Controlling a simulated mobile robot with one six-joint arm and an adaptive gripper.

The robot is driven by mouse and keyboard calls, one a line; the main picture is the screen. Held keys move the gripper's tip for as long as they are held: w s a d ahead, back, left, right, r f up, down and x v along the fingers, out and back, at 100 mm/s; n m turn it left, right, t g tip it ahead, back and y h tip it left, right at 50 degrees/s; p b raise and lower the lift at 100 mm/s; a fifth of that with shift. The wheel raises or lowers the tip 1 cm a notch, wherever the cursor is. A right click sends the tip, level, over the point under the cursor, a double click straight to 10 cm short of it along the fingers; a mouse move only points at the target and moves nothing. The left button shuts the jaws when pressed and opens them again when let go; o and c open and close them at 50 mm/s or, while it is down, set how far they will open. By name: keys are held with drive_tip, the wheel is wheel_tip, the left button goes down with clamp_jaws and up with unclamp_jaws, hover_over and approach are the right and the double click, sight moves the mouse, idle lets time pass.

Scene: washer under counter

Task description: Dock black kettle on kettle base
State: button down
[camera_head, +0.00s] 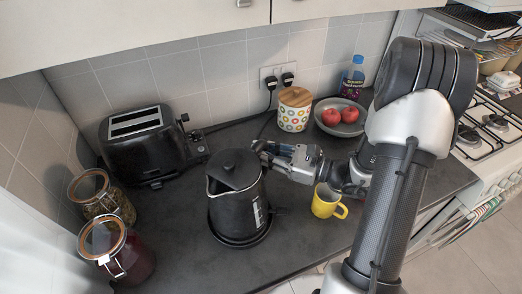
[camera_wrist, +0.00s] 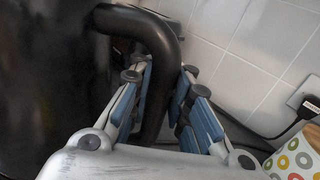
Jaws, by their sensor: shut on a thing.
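The black kettle (camera_head: 237,207) stands upright near the counter's front in the head view, its lid and spout visible. My gripper (camera_head: 264,150) reaches in from the right and is shut on the kettle's handle. In the wrist view the curved black handle (camera_wrist: 160,60) passes between the blue-padded fingers of my gripper (camera_wrist: 160,100), and the kettle body (camera_wrist: 50,80) fills the left. A dark round rim, apparently the kettle base (camera_head: 243,243), shows under the kettle. Most of it is hidden, and I cannot tell whether the kettle is fully seated.
A black toaster (camera_head: 143,145) stands behind left, with glass jars (camera_head: 117,250) at the left. A yellow mug (camera_head: 325,203) is close to my arm. A dotted canister (camera_head: 294,112) and a bowl (camera_head: 326,127) with red fruit are behind.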

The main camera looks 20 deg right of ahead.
drive_tip(key=shift+f+b, duration=0.45)
drive_tip(key=shift+f, duration=0.1)
drive_tip(key=c, duration=1.8)
unclamp_jaws()
drive_tip(key=shift+o, duration=0.2)
drive_tip(key=shift+f, duration=0.1)
drive_tip(key=shift+d, duration=0.1)
drive_tip(key=p+v, duration=0.1)
drive_tip(key=v, duration=1)
